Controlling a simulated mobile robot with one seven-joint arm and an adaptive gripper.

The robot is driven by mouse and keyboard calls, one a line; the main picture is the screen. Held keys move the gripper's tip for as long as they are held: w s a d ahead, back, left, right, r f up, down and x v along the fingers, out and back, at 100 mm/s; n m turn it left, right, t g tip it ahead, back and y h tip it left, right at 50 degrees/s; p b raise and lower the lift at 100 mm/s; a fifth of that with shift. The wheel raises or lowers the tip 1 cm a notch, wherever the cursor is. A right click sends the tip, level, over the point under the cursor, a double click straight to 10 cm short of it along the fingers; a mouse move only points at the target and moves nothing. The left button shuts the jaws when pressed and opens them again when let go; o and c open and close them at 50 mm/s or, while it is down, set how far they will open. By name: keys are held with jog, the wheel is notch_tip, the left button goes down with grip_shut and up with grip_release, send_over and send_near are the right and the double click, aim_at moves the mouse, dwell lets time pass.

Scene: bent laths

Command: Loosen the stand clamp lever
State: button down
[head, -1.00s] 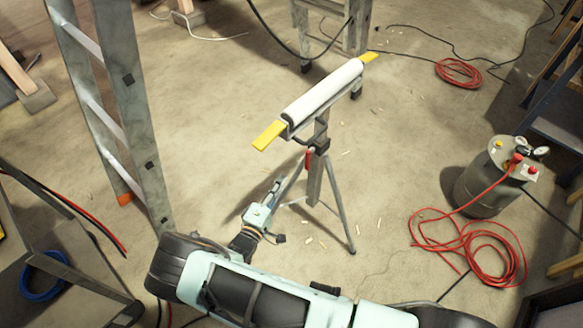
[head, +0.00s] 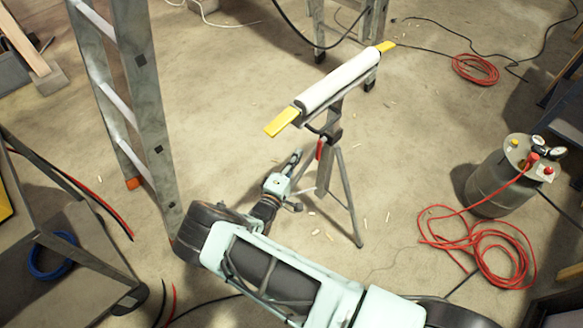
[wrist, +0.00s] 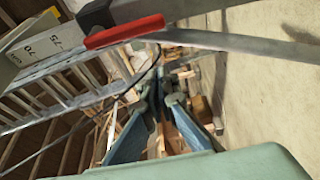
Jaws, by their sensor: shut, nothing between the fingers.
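The roller stand (head: 336,160) stands upright on the concrete floor, with a white roller (head: 337,83) on top and a yellow lath (head: 281,122) showing at both ends. Its red clamp lever (head: 319,150) hangs at the collar below the roller. My gripper (head: 296,157) is just left of the lever, apart from it, with shut fingers and nothing in them. In the wrist view the red lever (wrist: 125,31) lies across the upper left, above my fingers (wrist: 162,92). A metal leg of the stand runs right from it.
A metal ladder (head: 128,100) stands on the left. A pressure tank (head: 495,180) with a red hose (head: 480,245) is at the right. A red cable coil (head: 475,69) lies at the back. The floor between stand and tank is mostly clear.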

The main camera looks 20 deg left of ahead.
aim_at(316, 156)
jog(key=shift+w+d, duration=0.2)
jog(key=shift+d, duration=0.8)
jog(key=shift+w+d, duration=0.15)
jog(key=shift+d, duration=0.8)
jog(key=shift+s+d+r+n+g+p, duration=0.1)
jog(key=shift+s+d+n+g+p, duration=0.25)
jog(key=shift+n+p, duration=0.3)
jog(key=shift+d+r+n+g+p, duration=0.15)
jog(key=shift+d+n+p, duration=0.35)
jog(key=shift+n, duration=0.25)
jog(key=s+d+r+n+g+h+p, duration=0.2)
jog(key=d+r+n+g+h+p, duration=0.1)
jog(key=n, duration=0.6)
jog(key=shift+s+d+r+n+p, duration=0.15)
jog(key=shift+d+r+n+p, duration=0.15)
jog(key=shift+d+r+p, duration=0.65)
jog(key=shift+d, duration=0.3)
